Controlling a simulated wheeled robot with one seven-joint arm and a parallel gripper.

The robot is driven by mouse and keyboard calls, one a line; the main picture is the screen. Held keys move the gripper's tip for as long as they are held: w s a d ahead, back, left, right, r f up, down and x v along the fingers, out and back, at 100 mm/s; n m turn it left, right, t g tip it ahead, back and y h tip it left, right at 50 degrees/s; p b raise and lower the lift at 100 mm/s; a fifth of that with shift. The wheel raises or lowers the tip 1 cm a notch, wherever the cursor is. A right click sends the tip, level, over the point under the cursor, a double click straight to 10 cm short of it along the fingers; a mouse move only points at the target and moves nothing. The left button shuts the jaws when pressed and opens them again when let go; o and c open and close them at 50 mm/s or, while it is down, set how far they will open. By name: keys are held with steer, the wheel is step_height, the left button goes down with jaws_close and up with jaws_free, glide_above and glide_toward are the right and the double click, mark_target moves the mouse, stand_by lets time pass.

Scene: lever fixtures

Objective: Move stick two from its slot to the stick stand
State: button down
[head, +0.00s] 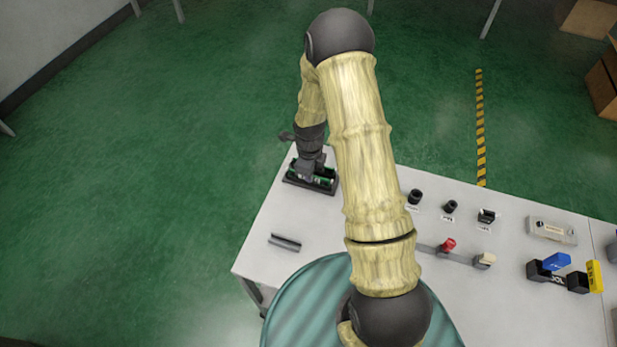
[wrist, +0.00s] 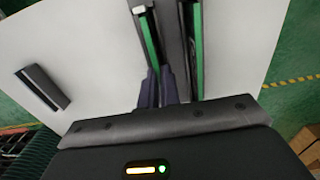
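A dark holder (head: 297,181) with green sticks stands at the table's far left corner. In the wrist view a green stick with a pale end (wrist: 150,42) lies in the holder. A second green stick (wrist: 197,55) lies to its right. No number can be read on either. My gripper (head: 309,172) is down at the holder. In the wrist view its two dark fingers (wrist: 161,80) are close together at the near end of the left stick; whether they press on it is unclear. A dark grooved block (head: 285,242), perhaps the stick stand, also shows in the wrist view (wrist: 42,87) and looks empty.
The white table (head: 262,262) is clear between the holder and the grooved block. To the right are black knobs (head: 415,196), a red-knobbed lever (head: 447,244), and blue (head: 556,261) and yellow (head: 595,277) lever parts. My arm hides the table's middle.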

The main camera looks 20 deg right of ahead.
steer(key=shift+r+p, duration=0.45)
steer(key=shift+r, duration=0.3)
stand_by(0.9)
steer(key=shift+r+p, duration=1.35)
steer(key=shift+r, duration=0.6)
steer(key=shift+r+p, duration=0.75)
steer(key=shift+r, duration=0.3)
steer(key=shift+a+f, duration=0.1)
